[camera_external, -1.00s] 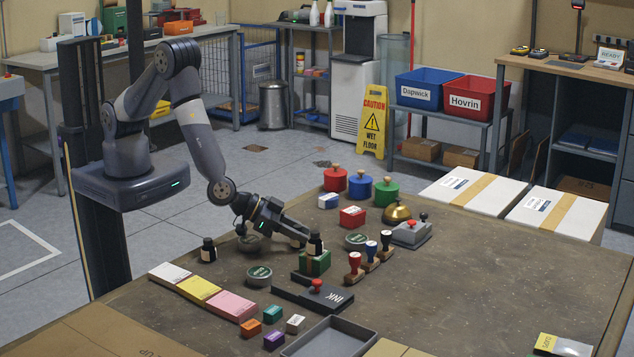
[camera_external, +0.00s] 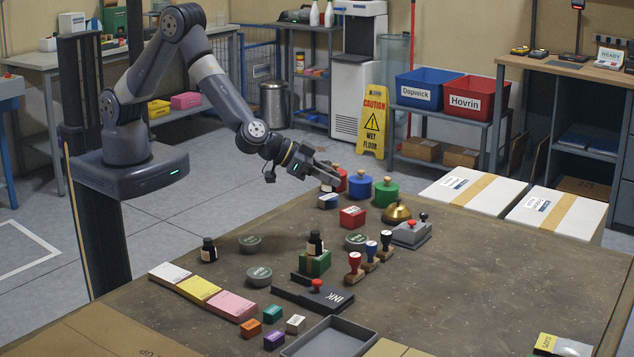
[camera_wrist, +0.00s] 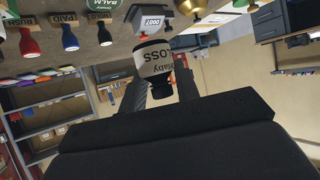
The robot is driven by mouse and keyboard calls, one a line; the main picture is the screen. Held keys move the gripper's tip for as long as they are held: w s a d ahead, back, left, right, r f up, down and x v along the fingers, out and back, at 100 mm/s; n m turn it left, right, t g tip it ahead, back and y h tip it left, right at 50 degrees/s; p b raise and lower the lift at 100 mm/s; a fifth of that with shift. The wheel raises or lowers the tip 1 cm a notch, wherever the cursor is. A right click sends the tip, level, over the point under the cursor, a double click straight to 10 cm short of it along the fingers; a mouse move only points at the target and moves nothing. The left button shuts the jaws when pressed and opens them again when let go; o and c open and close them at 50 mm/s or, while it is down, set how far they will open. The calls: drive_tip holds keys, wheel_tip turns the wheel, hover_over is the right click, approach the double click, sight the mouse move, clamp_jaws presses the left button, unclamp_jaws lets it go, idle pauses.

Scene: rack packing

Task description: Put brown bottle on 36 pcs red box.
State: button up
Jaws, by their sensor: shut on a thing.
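My gripper (camera_external: 328,177) is raised above the far part of the table, in front of the red round canister. In the wrist view its fingers (camera_wrist: 161,92) are shut on a bottle (camera_wrist: 155,62) with a black cap and a white label. A small red box (camera_external: 353,217) with a white label lies on the table, below and to the right of my gripper. Its print is too small to read.
A dark bottle (camera_external: 315,244) stands on a green box (camera_external: 315,263); another (camera_external: 208,250) stands further left. Stamps (camera_external: 371,252), a brass bell (camera_external: 397,212) and a grey device (camera_external: 411,234) surround the red box's right side. Blue (camera_external: 360,189) and green (camera_external: 386,192) canisters stand behind.

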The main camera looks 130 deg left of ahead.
drive_tip(key=w+a+r+p, duration=0.1)
drive_tip(key=a+r+p, duration=0.1)
drive_tip(key=a, duration=0.6)
hover_over(353, 210)
drive_tip(key=shift+n+g+y, duration=0.3)
wheel_tip(353, 210, down, 5)
drive_tip(key=shift+r, duration=0.1)
drive_tip(key=shift+f, duration=2.55)
drive_tip(key=shift+f, duration=0.15)
drive_tip(key=o, duration=1)
